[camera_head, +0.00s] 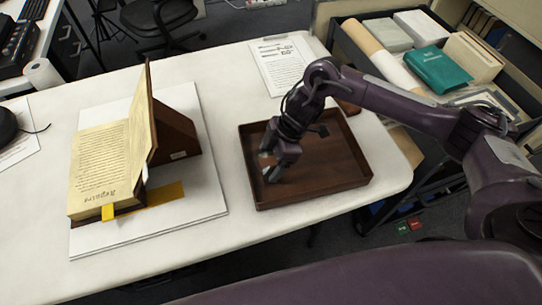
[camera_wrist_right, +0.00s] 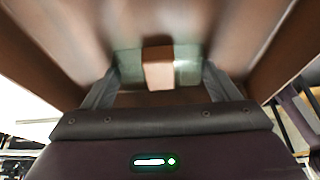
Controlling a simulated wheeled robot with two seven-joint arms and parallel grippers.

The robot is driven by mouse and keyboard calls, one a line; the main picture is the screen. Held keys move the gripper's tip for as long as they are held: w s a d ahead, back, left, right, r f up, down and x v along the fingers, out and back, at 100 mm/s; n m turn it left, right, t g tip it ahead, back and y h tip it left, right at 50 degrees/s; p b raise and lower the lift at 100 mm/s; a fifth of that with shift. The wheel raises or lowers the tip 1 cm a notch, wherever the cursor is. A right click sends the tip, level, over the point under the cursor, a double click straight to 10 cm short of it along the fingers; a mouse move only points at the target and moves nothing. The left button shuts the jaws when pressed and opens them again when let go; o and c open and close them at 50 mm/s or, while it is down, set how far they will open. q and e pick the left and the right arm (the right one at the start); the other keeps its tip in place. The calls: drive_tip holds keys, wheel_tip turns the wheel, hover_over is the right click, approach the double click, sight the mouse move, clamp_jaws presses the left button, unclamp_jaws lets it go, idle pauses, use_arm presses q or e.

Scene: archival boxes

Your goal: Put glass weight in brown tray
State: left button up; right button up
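The brown tray (camera_head: 318,194) is a shallow, rectangular, open tray near the right end of the white table. My right gripper (camera_head: 268,166) reaches down into its left part. The glass weight (camera_wrist_right: 128,66) is a clear greenish block with a brownish-pink piece (camera_wrist_right: 158,68) across its middle. In the right wrist view it sits between the two fingers of my right gripper (camera_wrist_right: 160,80), which appear to touch its ends. In the head view only a small pale part of it shows. Whether it rests on the tray floor is hard to tell. My left gripper is not in view.
An open book (camera_head: 105,165) leans on a brown support (camera_head: 178,135) on a white board (camera_head: 205,203) left of the tray. A printed sheet (camera_head: 283,62) lies behind the tray. A cart with boxes and a teal folder (camera_head: 440,68) stands at the right.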

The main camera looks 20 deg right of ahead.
drive_tip(key=o, duration=0.4)
drive_tip(key=shift+c, duration=0.2)
drive_tip(key=p+v, duration=0.1)
drive_tip(key=v, duration=1.1)
drive_tip(key=shift+r, duration=0.25)
drive_tip(key=shift+s+f, duration=0.1)
